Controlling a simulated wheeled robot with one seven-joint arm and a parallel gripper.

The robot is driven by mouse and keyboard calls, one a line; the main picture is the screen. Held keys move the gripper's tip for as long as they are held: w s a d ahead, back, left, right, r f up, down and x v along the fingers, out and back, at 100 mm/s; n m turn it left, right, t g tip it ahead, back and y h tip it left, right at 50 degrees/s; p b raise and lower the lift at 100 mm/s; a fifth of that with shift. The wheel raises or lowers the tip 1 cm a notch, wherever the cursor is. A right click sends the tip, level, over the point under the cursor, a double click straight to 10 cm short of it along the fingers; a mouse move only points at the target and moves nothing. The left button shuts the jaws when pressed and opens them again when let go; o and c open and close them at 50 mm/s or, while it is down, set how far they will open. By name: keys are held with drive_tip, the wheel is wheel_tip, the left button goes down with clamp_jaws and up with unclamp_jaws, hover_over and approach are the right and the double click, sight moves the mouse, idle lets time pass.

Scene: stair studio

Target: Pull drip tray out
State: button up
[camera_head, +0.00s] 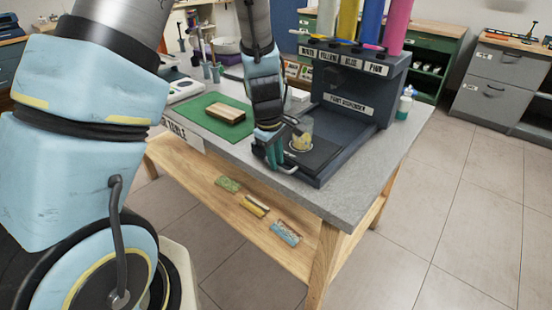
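The paint dispenser (347,100) is a dark grey stand at the right of the worktable. Its dark drip tray (322,156) lies flat at the base, under the spouts. A clear cup (302,136) with yellowish contents stands on the tray. A pale bar, which looks like the tray's handle (287,169), shows at the tray's front left edge. My gripper (274,158) points down at this edge, close to the bar. Whether its fingers touch or enclose the bar is too small to tell. The arm hides part of the tray's left side.
A wooden block (223,113) lies on a green mat (204,120) left of my gripper. Colored paint tubes (352,20) stand on the dispenser. A small bottle (404,104) stands right of it. Several packets (254,206) lie on the lower shelf. The table's front edge is clear.

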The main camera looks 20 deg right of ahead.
drive_tip(key=o, duration=0.3)
wheel_tip(320, 180, up, 11)
drive_tip(key=a, duration=0.1)
drive_tip(key=shift+s+a+f, duration=0.15)
drive_tip(key=shift+s+a, duration=0.2)
drive_tip(key=shift+s, duration=0.1)
idle(0.3)
drive_tip(key=s+a+r+m+y, duration=0.1)
drive_tip(key=a+m, duration=0.6)
drive_tip(key=a, duration=1.9)
drive_tip(key=shift+s+a+r+t+y, duration=0.25)
drive_tip(key=shift+s+r+t+y, duration=0.05)
drive_tip(key=shift+s+r, duration=0.3)
